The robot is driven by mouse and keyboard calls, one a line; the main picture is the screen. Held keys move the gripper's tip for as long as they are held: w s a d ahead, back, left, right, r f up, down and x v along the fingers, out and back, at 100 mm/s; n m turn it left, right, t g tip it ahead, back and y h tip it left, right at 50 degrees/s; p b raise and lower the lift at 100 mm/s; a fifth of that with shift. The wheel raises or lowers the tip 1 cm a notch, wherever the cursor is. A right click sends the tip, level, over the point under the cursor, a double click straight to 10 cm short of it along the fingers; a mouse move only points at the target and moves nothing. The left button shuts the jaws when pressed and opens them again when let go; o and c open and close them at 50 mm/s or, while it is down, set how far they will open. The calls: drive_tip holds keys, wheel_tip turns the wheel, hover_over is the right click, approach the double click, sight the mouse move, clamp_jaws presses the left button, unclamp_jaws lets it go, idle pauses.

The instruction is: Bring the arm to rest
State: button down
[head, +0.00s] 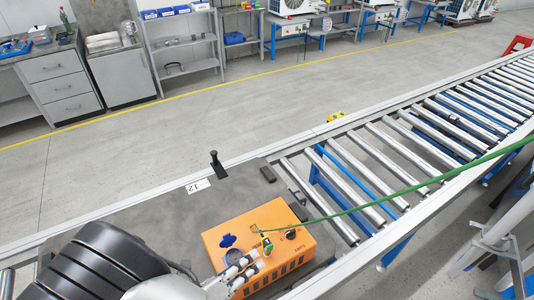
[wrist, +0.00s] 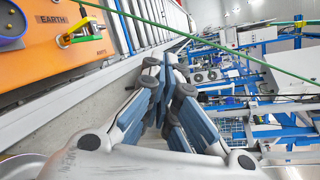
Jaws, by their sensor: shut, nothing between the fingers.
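The orange box also shows at the upper left of the wrist view (wrist: 62,62), with an EARTH label. A yellow-green clamp (head: 266,243) with a green cable (head: 400,196) sits at the box. A blue socket cap (head: 228,240) is beside it.
The box stands on a grey plate (head: 150,234) with a black upright post (head: 216,162), beside a black ribbed body (head: 98,262). A roller conveyor (head: 400,150) runs to the upper right, with the green cable across it. Open floor (head: 220,115) lies beyond; cabinets (head: 62,80) and shelves stand at the back.

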drive_tip(key=s+d+r+m+g+y, duration=0.3)
drive_tip(key=d+r+m+g, duration=1.05)
drive_tip(key=m, duration=0.65)
drive_tip(key=s+d+r+m+t+y, duration=0.2)
drive_tip(key=r+m+t+y, duration=0.1)
drive_tip(key=m, duration=0.6)
drive_tip(key=s+d+r+m+t+y, duration=0.3)
drive_tip(key=r+m+t+y, duration=0.1)
drive_tip(key=m, duration=0.5)
drive_tip(key=shift+s+r+m+y, duration=0.4)
drive_tip(key=shift+r+y, duration=0.1)
drive_tip(key=shift+r, duration=0.2)
drive_tip(key=shift+w+a, duration=0.1)
